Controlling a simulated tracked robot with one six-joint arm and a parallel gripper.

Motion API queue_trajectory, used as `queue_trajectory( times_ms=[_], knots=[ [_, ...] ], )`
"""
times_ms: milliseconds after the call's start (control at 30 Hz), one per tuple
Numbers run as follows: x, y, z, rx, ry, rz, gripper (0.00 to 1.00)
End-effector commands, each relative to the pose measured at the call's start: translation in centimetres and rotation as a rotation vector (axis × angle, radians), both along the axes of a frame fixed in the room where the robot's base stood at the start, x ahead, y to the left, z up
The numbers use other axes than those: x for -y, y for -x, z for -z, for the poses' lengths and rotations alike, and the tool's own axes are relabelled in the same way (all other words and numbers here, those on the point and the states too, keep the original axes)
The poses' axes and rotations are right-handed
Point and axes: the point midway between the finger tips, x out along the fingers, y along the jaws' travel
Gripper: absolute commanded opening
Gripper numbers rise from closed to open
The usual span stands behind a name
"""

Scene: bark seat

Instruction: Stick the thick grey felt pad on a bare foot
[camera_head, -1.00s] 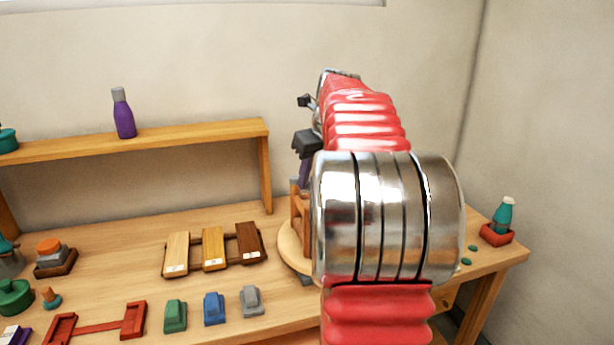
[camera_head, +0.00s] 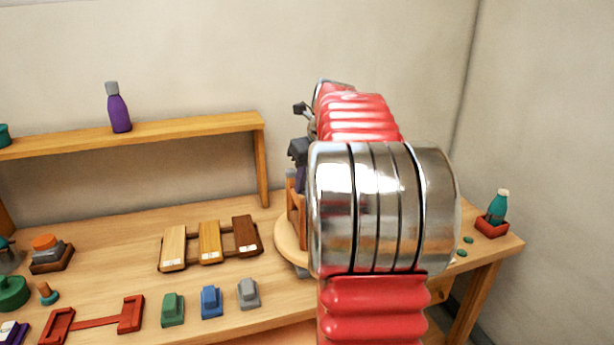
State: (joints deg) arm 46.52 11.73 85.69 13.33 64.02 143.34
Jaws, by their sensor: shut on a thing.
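A small brown wooden seat (camera_head: 295,220) stands on a round light-wood board (camera_head: 284,243) at the right part of the bench. My arm hides most of it, so its feet cannot be told apart. My gripper (camera_head: 299,165) shows only in part, as dark and purple pieces left of my red arm, just above the seat. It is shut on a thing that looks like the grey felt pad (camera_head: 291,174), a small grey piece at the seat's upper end. Whether the pad touches a foot cannot be told.
Green, blue and grey blocks (camera_head: 211,302) stand at the bench front, beside a red holder (camera_head: 92,324). Behind them is a rack of three wood samples (camera_head: 210,243). A purple bottle (camera_head: 119,110) stands on the shelf (camera_head: 180,131). Green discs (camera_head: 468,240) and a teal bottle (camera_head: 497,207) are at right.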

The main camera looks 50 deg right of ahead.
Motion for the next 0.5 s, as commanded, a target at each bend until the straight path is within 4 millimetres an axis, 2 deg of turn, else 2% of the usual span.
queue_trajectory(
  times_ms=[233, 500],
  knots=[
    [-0.1, 0.0, 1.6, -0.001, -0.001, 0.0, 0.04],
    [-0.1, -0.1, 2.0, 0.0, 0.0, -0.001, 0.04]
  ],
)
